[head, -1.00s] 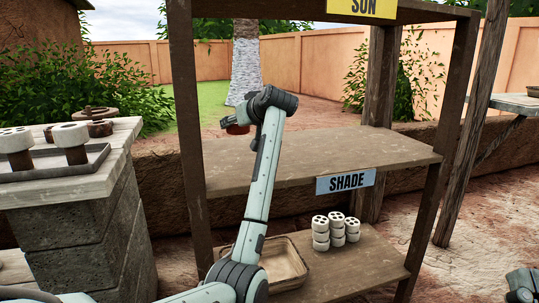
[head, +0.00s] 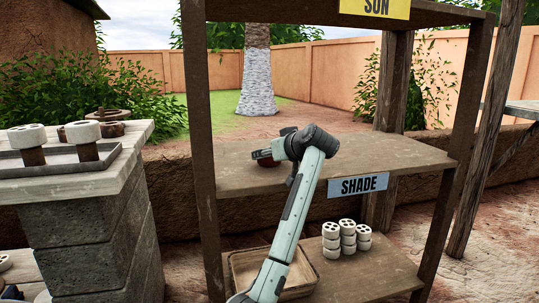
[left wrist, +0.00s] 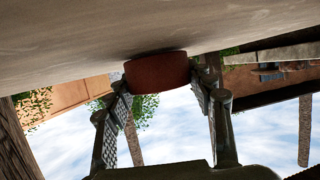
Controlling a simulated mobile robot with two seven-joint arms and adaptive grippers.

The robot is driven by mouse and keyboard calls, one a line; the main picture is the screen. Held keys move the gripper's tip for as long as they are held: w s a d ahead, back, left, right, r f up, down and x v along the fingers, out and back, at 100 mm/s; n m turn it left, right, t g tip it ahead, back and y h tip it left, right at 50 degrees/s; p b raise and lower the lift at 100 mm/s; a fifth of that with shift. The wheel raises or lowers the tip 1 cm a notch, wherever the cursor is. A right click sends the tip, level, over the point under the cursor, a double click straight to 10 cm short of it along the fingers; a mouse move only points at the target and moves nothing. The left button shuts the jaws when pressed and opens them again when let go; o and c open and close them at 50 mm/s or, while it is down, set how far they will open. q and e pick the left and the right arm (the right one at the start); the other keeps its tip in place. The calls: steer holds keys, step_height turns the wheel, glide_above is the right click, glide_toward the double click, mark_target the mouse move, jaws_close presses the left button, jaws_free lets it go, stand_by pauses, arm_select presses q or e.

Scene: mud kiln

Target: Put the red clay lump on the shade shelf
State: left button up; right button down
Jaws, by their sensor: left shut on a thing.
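The red clay lump (head: 268,162) is at the middle board of the wooden rack, the shade shelf (head: 400,155), which bears the blue SHADE sign (head: 358,186). My left gripper (head: 266,156) is shut on the lump, over the left part of this board. In the left wrist view, which looks upside down, the lump (left wrist: 157,74) sits between both fingers (left wrist: 160,92) and meets the shelf surface (left wrist: 80,45) with a dark shadow at the contact. I cannot tell if its full weight rests there. My right gripper is not in view.
The upper board carries a yellow SUN sign (head: 375,8). The bottom board holds a tray (head: 238,272) and several stacked white pieces with holes (head: 347,238). Rack posts (head: 200,130) flank the shelf. A block-built table with a tray (head: 60,167) stands left. The shade shelf's right part is clear.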

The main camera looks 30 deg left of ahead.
arm_select(q)
steer(key=shift+f, duration=0.1)
steer(key=o, duration=1.4)
steer(key=shift+f, duration=0.1)
steer(key=shift+o, duration=0.2)
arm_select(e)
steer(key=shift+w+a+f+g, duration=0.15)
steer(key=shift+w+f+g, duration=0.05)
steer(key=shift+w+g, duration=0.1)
